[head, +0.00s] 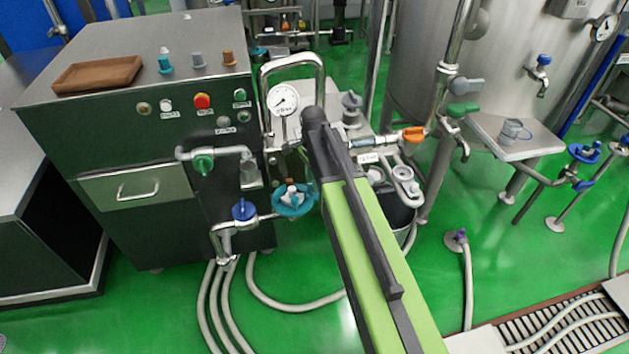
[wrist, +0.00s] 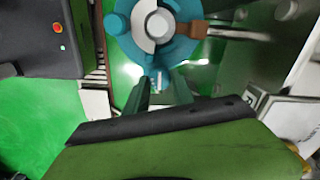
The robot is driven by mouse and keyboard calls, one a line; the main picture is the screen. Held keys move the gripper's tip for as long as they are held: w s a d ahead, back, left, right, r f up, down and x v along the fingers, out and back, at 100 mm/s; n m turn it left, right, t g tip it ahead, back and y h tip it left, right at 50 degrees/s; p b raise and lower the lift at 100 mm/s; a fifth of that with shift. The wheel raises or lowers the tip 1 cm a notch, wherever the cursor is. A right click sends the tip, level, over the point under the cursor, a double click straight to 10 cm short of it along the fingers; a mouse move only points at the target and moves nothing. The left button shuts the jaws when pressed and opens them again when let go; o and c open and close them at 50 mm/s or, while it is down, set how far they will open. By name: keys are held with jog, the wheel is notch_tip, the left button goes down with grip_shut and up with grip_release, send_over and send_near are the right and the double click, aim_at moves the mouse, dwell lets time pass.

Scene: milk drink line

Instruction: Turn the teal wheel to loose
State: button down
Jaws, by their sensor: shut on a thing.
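The teal wheel (head: 281,208) sits on the pipework at the front right of the dark cabinet, left of my arm. In the wrist view the teal wheel (wrist: 184,50) fills the top middle, with a pale hub and a part-white face. My gripper (wrist: 160,82) reaches the near edge of the wheel with both fingers and is shut on its rim. In the head view my arm covers the fingertips. I cannot read any loose or tight mark by the wheel.
A blue-handled valve (head: 244,210) stands close left of the wheel, with a green-handled valve (head: 203,164) above it. A pressure gauge (head: 283,99) and a bent steel pipe rise behind. Hoses (head: 290,303) lie on the green floor. Open floor shows at lower left.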

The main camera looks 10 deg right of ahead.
jog(key=n, duration=1.1)
jog(key=shift+a, duration=0.1)
jog(key=n, duration=0.6)
jog(key=shift+n, duration=0.4)
jog(key=n, duration=0.5)
jog(key=shift+s+n, duration=0.1)
jog(key=shift+n, duration=0.2)
jog(key=c, duration=1.1)
grip_release()
jog(key=shift+o, duration=0.2)
